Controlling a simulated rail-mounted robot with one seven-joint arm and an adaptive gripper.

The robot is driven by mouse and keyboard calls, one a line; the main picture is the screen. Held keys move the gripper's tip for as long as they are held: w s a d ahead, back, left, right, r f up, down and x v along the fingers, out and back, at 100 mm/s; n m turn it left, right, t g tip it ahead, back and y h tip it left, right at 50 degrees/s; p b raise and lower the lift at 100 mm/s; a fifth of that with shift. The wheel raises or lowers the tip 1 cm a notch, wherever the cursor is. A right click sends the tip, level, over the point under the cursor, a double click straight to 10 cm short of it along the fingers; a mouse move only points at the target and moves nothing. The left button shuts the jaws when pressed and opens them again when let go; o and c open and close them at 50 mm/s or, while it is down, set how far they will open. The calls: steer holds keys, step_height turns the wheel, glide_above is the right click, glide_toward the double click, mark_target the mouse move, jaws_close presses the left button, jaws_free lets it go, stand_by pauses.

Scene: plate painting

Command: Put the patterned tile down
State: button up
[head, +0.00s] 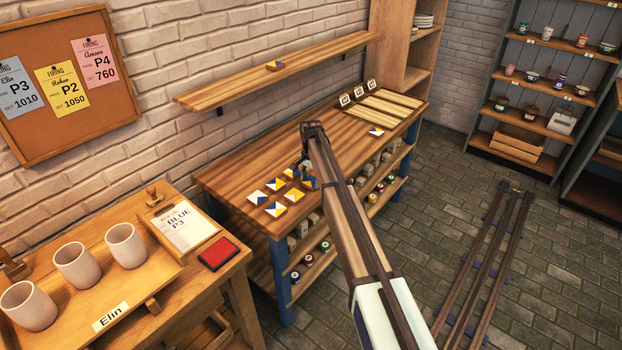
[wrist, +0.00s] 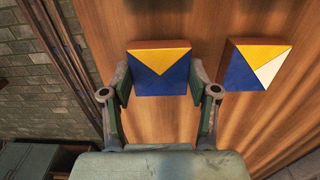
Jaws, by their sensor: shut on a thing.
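My gripper (wrist: 160,85) is shut on a patterned tile (wrist: 160,75), with one finger on each side. The tile is blue with a yellow triangle pointing down in the wrist view. It is held low over the wooden bench top (head: 340,140); I cannot tell whether it touches the wood. A second tile (wrist: 255,66), blue, yellow and white, lies to its right in the wrist view, apart from it. In the head view my arm partly hides the gripper and the held tile. Several loose tiles (head: 275,209) lie on the bench at the arm's left.
Another tile (head: 376,132) lies near the wooden slats (head: 385,107) at the bench's far end, where small cards (head: 359,92) stand. One tile (head: 275,65) sits on the wall shelf (head: 230,88). A side table (head: 190,290) with cups (head: 127,245) is at the left.

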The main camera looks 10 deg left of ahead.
mark_target(311, 181)
steer(key=shift+f, duration=0.2)
steer(key=o, duration=1.2)
steer(key=shift+o, duration=0.2)
steer(key=shift+r, duration=0.15)
step_height(311, 181, up, 12)
steer(key=b, duration=0.3)
steer(key=shift+b, duration=0.35)
steer(key=shift+d, duration=0.1)
